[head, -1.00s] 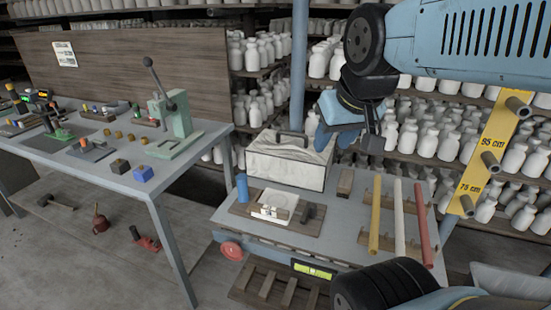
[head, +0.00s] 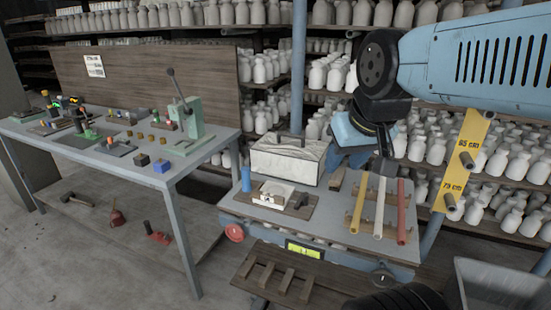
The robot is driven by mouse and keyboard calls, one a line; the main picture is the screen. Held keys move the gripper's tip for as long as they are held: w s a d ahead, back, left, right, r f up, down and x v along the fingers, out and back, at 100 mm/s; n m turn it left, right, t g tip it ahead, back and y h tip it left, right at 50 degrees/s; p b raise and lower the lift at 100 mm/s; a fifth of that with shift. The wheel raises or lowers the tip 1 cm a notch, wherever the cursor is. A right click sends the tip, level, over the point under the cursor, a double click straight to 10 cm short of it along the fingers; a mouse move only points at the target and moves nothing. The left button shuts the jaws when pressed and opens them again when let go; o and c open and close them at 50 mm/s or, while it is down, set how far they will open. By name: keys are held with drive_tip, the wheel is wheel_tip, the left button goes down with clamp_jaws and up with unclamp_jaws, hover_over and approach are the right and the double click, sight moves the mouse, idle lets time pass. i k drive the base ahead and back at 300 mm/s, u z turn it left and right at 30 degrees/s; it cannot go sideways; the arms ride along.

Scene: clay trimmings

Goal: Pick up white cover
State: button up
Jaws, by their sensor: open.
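A white, boxy cover (head: 286,162) with creased sides and a dark handle on top stands at the back left of the grey cart top. My gripper (head: 382,168) hangs from the blue arm to the right of the white cover, apart from it in the picture. Its dark fingers point down and are small in view, with nothing seen between them. A smaller white piece (head: 272,190) lies on a brown board in front of the cover.
A blue cylinder (head: 246,179) stands left of the board. Yellow (head: 358,205), white (head: 380,208) and red (head: 401,212) rods lie on the cart's right. A workbench (head: 150,177) with a green press (head: 190,118) stands left. Shelves of white bottles fill the back.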

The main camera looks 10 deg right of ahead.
sight(295, 157)
drive_tip(key=z, duration=0.2)
drive_tip(key=i, duration=0.9)
drive_tip(key=u, duration=0.1)
